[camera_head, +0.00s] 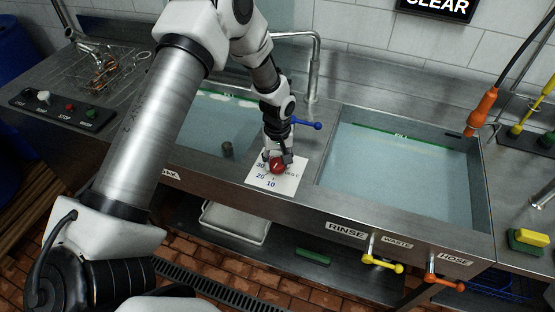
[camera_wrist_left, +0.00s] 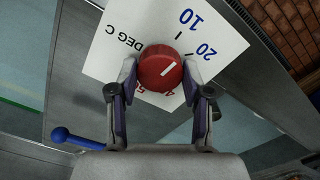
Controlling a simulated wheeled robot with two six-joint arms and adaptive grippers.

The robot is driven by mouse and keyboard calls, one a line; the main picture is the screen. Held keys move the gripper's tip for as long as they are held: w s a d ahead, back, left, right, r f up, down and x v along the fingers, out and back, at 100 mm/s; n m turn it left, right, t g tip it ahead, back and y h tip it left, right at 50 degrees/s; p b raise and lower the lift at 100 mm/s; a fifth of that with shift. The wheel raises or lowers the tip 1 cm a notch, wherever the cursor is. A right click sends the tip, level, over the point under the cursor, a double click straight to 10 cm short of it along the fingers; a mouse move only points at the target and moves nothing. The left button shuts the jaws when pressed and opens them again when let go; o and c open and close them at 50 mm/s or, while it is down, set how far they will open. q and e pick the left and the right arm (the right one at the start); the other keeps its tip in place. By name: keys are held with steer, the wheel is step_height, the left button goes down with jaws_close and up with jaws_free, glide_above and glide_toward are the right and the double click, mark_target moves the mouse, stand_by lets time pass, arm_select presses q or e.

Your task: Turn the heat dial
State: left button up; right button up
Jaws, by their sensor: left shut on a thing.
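The heat dial (camera_head: 278,165) is a round red knob with a white pointer line, set on a white card (camera_head: 289,184) printed with numbers and "DEG C". It also shows in the left wrist view (camera_wrist_left: 160,70), where the pointer line slants toward the upper right, roughly to the 10 and 20 side. My left gripper (camera_head: 277,159) is above the dial and shut on it, with one finger on each side of the knob in the left wrist view (camera_wrist_left: 160,80). The fingers hide part of the card's numbers. My right gripper is in neither view.
A blue lever (camera_head: 308,124) stands just behind the dial; its ball end shows in the wrist view (camera_wrist_left: 60,134). Water-filled basins lie on both sides. Yellow (camera_head: 384,264) and orange (camera_head: 436,280) valve handles are on the front. A faucet (camera_head: 314,65) rises behind.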

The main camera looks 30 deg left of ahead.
mark_target(277, 163)
arm_select(q)
steer(key=o, duration=0.9)
steer(key=shift+o, duration=1.3)
steer(key=shift+w+f, duration=0.1)
step_height(277, 163, up, 12)
steer(key=shift+a, duration=0.1)
